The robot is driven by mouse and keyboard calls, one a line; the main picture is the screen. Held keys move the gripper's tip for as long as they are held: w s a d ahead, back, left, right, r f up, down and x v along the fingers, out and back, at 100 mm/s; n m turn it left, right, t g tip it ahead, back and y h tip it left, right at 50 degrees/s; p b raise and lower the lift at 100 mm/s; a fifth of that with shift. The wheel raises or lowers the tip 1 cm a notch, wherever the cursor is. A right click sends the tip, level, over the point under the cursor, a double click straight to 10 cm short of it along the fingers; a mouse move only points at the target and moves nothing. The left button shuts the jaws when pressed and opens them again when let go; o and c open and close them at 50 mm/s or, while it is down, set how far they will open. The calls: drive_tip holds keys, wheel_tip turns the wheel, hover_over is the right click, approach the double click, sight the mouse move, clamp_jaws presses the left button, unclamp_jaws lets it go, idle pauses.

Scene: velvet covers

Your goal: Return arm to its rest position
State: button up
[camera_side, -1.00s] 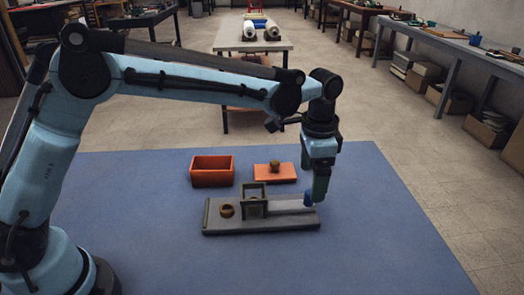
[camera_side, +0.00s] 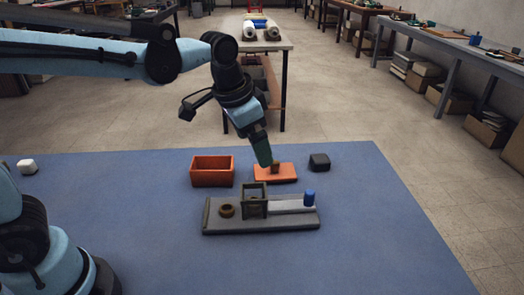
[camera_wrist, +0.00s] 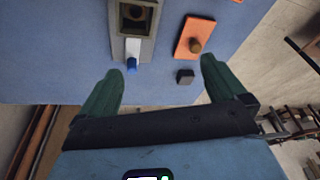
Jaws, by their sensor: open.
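My gripper (camera_side: 268,160) hangs tilted above the blue mat, its fingertips in front of the orange lid in the side view. In the wrist view my gripper (camera_wrist: 160,82) has its two green fingers wide apart with nothing between them. The grey fixture board (camera_side: 225,222) lies on the mat with an upright frame (camera_side: 254,199), a ring (camera_side: 227,211) and a pale slide (camera_side: 285,206). A blue knob (camera_side: 309,196) stands at the slide's right end.
An orange open box (camera_side: 212,171) stands behind the fixture. An orange lid (camera_side: 290,174) with a brown knob lies beside it. The mat's right side is clear.

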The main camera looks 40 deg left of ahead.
drive_tip(key=s+a+f+n+t, duration=0.2)
drive_tip(key=s+a+n+t, duration=0.1)
drive_tip(key=s+a, duration=0.4)
drive_tip(key=s+n, duration=0.1)
drive_tip(key=s, duration=0.2)
drive_tip(key=shift+s+a+f+n+t+y, duration=0.15)
drive_tip(key=shift+a+f+n+t+y, duration=0.15)
drive_tip(key=shift+f+t, duration=0.1)
